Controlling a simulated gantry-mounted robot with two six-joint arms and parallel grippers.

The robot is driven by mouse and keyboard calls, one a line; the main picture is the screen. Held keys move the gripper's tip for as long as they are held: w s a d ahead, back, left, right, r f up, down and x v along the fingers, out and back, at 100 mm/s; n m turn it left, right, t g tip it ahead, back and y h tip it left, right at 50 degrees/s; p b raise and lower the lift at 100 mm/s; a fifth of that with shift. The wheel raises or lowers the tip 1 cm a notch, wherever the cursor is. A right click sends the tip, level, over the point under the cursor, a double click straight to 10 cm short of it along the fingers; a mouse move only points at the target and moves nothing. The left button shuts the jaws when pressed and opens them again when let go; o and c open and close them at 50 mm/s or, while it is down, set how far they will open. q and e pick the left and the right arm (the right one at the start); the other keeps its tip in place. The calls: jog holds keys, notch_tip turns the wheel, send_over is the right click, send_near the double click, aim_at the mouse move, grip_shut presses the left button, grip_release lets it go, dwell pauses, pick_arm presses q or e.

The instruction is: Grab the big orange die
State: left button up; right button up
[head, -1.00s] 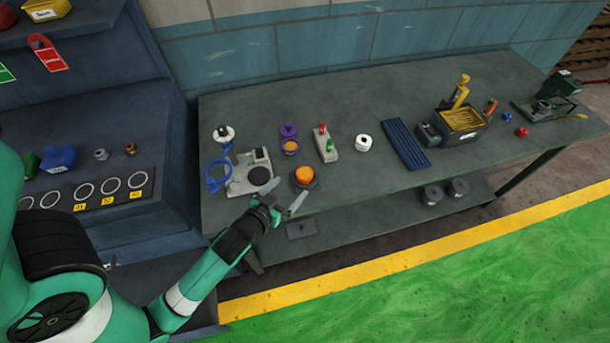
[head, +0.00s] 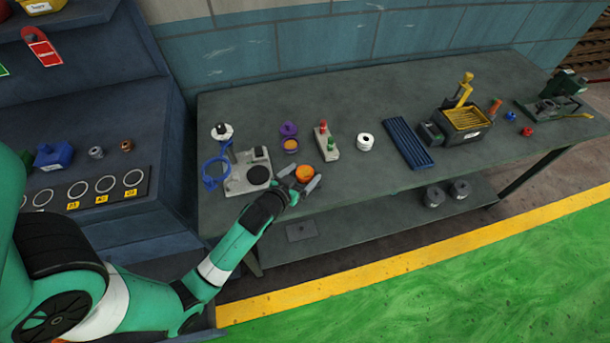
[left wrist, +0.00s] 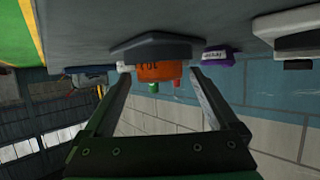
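The big orange die (head: 304,173) is a round orange piece on a dark base near the front edge of the workbench. It also shows in the left wrist view (left wrist: 158,71), upside down, with dark marks on its side and the dark base (left wrist: 150,48) against it. My left gripper (head: 298,180) is open, its two fingers on either side of the die in the head view. In the left wrist view the open fingers (left wrist: 160,82) point at the die, with a gap showing between them and it. My right gripper is not in view.
Left of the die stands a grey fixture (head: 247,172) with a blue ring (head: 215,172). Behind are a purple-and-orange item (head: 290,140), a block with red and green knobs (head: 327,142) and a white roll (head: 365,142).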

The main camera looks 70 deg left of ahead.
aim_at(303, 175)
pick_arm(q)
grip_shut()
jog(key=shift+r, duration=0.1)
dwell(0.4)
jog(key=shift+r, duration=0.4)
notch_tip(303, 175, up, 2)
jog(key=shift+r+p, duration=0.2)
jog(key=shift+p, duration=0.7)
jog(key=s+d+r+p, duration=0.7)
jog(key=d+r, duration=0.2)
jog(key=d, duration=0.2)
jog(key=shift+s+d+r, duration=0.35)
jog(key=shift+s, duration=0.05)
